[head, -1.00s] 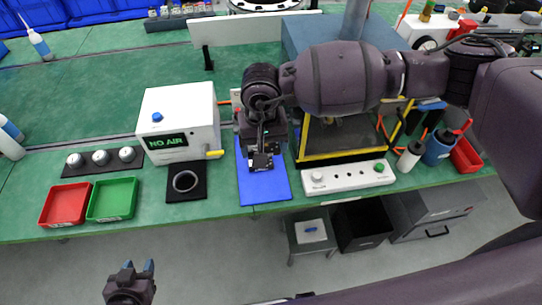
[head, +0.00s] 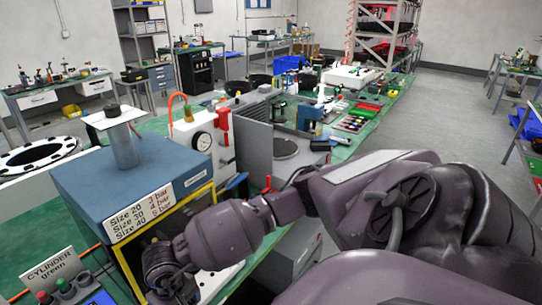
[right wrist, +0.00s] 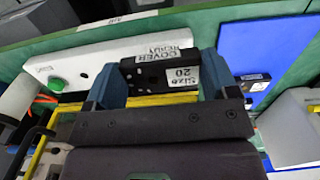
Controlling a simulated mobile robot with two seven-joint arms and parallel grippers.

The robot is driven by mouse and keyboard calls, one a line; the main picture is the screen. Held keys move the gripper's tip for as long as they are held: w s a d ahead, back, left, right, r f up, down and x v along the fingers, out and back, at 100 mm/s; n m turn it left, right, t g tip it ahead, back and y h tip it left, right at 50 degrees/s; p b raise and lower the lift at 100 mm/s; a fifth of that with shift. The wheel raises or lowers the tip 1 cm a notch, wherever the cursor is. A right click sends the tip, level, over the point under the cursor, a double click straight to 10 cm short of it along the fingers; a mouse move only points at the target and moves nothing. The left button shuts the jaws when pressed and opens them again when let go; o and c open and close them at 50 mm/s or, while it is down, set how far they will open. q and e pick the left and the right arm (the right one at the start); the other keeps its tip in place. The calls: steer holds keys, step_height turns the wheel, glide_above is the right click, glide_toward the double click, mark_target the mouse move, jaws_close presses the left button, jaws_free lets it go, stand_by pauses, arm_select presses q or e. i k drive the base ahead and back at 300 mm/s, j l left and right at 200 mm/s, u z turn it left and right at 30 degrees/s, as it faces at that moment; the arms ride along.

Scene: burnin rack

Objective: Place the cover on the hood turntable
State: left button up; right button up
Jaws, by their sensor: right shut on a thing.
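My right gripper (right wrist: 166,80) is shut on the black cover (right wrist: 150,76), with its two blue fingers on either side. White labels on the cover read "COVER READY" and "Size 20". In the head view my right wrist is in front of the yellow-framed press, low on the left, and its fingers and the cover are hidden. A grey round disc (head: 286,148), which looks like the hood turntable, lies flat between grey walls (head: 259,140) farther along the bench. It looks bare. My left gripper is out of view.
The blue-topped press (head: 130,185) with a size sign stands at left. A white gauge unit (head: 203,135) with red fittings stands between it and the grey walls. In the right wrist view, a white control panel (right wrist: 100,55) and a blue mat (right wrist: 262,45) lie below.

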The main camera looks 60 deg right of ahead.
mark_target(277, 147)
steer(key=l, duration=0.7)
steer(key=k+l, duration=0.1)
steer(key=l, duration=0.6)
steer(key=k+l, duration=0.1)
steer(key=l, duration=1.35)
steer(key=u, duration=0.05)
